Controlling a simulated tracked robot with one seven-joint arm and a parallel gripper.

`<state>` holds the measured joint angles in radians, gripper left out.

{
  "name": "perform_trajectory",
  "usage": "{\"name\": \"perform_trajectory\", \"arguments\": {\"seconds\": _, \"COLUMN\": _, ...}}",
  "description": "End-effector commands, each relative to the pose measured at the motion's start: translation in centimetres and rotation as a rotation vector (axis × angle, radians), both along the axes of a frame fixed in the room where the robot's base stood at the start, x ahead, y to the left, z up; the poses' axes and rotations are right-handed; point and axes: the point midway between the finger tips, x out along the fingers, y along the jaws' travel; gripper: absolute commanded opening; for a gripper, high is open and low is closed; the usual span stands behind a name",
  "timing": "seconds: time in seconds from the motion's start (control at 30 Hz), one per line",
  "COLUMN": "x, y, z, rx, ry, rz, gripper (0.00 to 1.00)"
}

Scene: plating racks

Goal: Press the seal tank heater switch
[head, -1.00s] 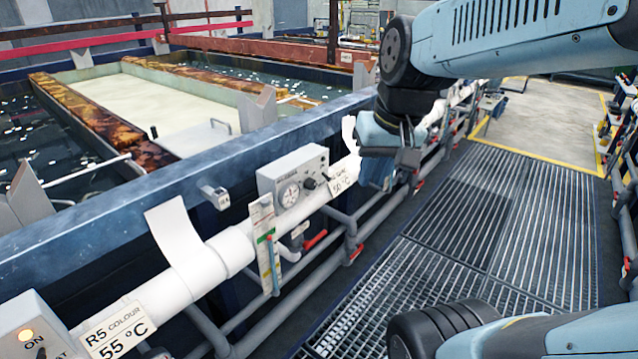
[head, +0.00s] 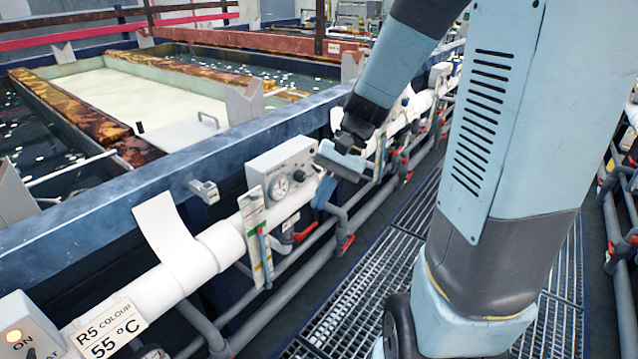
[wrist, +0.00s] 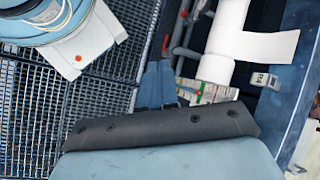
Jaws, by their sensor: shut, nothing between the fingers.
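A grey heater control box (head: 284,168) with a round dial (head: 278,187) and a small dark knob is mounted on the side of the tank row. Its writing is too small to read. My gripper (head: 322,196) points down at the right end of this box, its blue fingers shut and empty. I cannot tell whether they touch it. In the wrist view my gripper (wrist: 158,85) shows its fingers together above the pipes, and the box face does not show clearly. The label right of the box is covered by my gripper.
A second box (head: 27,325) with a lit orange lamp and "ON" stands at lower left, beside an "R5 COLOUR 55 °C" label (head: 103,330). A white pipe (head: 190,262), a strip chart (head: 255,232) and red-handled valves (head: 305,232) lie close by. Grating (head: 350,310) covers the walkway.

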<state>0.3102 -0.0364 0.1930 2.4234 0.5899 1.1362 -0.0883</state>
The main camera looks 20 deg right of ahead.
Motion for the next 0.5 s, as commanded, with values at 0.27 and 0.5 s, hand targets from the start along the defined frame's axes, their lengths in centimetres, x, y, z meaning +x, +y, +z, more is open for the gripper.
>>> {"name": "perform_trajectory", "arguments": {"seconds": 0.27, "x": 1.9, "y": 0.9, "z": -2.6, "rx": 0.168, "ry": 0.149, "rz": -0.092, "gripper": 0.00}}
{"name": "perform_trajectory", "arguments": {"seconds": 0.5, "x": 3.6, "y": 1.6, "z": -4.5, "rx": 0.320, "ry": 0.264, "rz": -0.178, "gripper": 0.00}}
